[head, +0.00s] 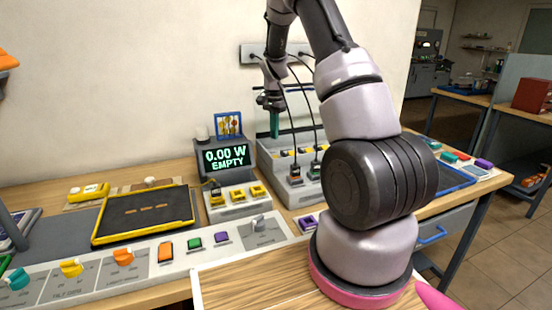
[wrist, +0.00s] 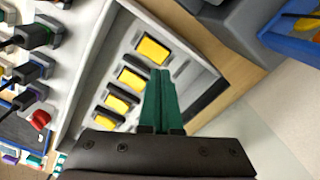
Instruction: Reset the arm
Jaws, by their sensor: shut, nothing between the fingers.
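My gripper (head: 274,122) hangs above the back of the workbench in the head view, its green fingers pointing down in front of the wall. In the wrist view the two green fingers of my gripper (wrist: 160,100) lie together, shut and empty. Beyond them is a grey charging rack (wrist: 88,75) with a row of yellow-topped slots (wrist: 152,50). The fingertips appear apart from the rack, but the exact gap cannot be told. My arm covers part of the bench in the head view.
A display reading 0.00 W EMPTY (head: 224,157) stands left of the gripper. A black tray with a yellow rim (head: 97,226) lies at left. Black cables (head: 311,110) hang close to my gripper. A switch panel (head: 146,262) runs along the front.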

